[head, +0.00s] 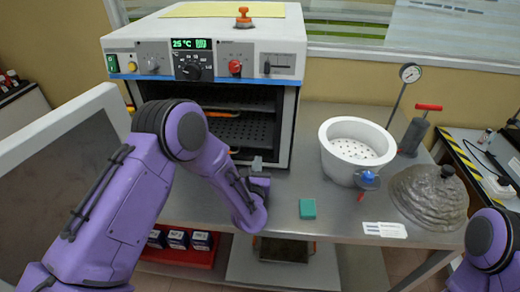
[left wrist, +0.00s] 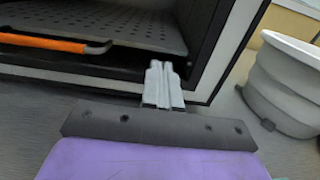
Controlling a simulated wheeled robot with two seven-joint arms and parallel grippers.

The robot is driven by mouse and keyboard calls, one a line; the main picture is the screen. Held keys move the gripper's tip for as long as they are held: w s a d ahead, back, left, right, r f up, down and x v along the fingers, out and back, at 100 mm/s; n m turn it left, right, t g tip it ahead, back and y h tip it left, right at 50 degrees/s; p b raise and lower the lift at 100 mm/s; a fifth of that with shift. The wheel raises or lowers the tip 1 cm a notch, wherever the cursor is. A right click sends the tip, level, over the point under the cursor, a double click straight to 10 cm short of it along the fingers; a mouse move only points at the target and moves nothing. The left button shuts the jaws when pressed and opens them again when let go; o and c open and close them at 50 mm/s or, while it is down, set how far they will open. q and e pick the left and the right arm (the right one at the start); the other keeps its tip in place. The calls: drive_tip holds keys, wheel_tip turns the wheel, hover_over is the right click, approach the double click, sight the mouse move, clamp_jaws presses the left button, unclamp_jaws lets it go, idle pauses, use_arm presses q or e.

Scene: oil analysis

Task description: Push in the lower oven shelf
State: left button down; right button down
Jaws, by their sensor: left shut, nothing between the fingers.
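The white oven (head: 290,110) stands on the metal table with its door (head: 50,135) swung open to the left. Inside, the lower shelf (head: 240,131) is a dark perforated tray with an orange handle; in the left wrist view the shelf (left wrist: 100,24) and its orange handle (left wrist: 45,42) show at upper left. An upper shelf (head: 235,103) sits above it. My left gripper (head: 257,162) is shut and empty at the oven's front opening. In the left wrist view the gripper (left wrist: 160,68) points at the opening's lower right, right of the handle. My right gripper is out of view.
A white perforated pot (head: 340,132) stands right of the oven. A teal block (head: 307,208) and a white label (head: 384,230) lie on the metal table (head: 340,222). A grey lumpy dome (head: 428,195) sits further right. The table front has free room.

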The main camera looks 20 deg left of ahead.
sight(261, 147)
use_arm(q)
drive_tip(key=p+x, duration=0.1)
drive_tip(key=x, duration=0.3)
drive_tip(key=shift+w+d+r, duration=0.1)
drive_tip(key=shift+r, duration=0.05)
drive_tip(key=shift+w, duration=0.4)
